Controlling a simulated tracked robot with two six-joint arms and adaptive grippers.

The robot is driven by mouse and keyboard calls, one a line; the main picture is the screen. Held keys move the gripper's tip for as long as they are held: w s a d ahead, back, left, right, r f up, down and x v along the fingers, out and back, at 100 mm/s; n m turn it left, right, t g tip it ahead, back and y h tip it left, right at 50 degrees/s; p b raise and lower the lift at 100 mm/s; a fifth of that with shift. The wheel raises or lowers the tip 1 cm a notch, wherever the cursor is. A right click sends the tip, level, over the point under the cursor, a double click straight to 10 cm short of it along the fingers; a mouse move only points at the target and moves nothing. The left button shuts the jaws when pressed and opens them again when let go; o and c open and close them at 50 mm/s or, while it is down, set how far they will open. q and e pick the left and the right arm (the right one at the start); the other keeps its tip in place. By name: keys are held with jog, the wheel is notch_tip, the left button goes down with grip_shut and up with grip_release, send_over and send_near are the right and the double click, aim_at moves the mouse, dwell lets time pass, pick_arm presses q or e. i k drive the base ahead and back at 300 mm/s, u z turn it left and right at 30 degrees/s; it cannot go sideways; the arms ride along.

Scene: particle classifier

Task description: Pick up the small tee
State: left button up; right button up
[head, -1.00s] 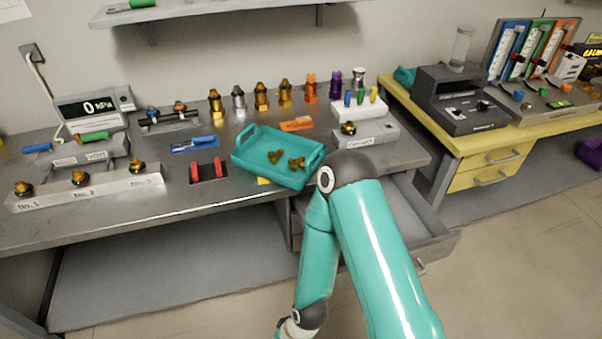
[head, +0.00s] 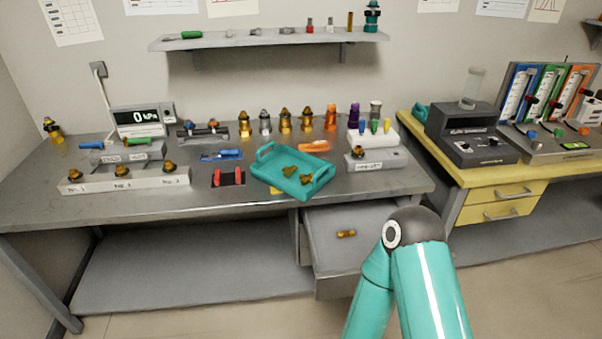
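Two small brass fittings, one on the left (head: 290,171) and one on the right (head: 306,179), lie in the teal tray (head: 265,152) on the grey bench. They look like tees, but I cannot tell which is the small one. Another brass fitting (head: 346,234) lies in the open drawer (head: 325,255) below the bench and looks straight. One teal arm of mine, bent at the elbow, is in front at the lower right. Its gripper is below the picture. My other arm and gripper are not in view.
Left of the tray are a red clamp-like fixture (head: 227,178) and a long block with brass fittings (head: 122,182). Several fittings stand behind the tray. A grey box (head: 376,160) stands to its right. The open drawer juts out in front. A yellow bench (head: 500,190) is at right.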

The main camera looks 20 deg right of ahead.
aim_at(288, 171)
jog(key=z, duration=0.1)
jog(key=i, duration=1)
jog(key=u, duration=0.1)
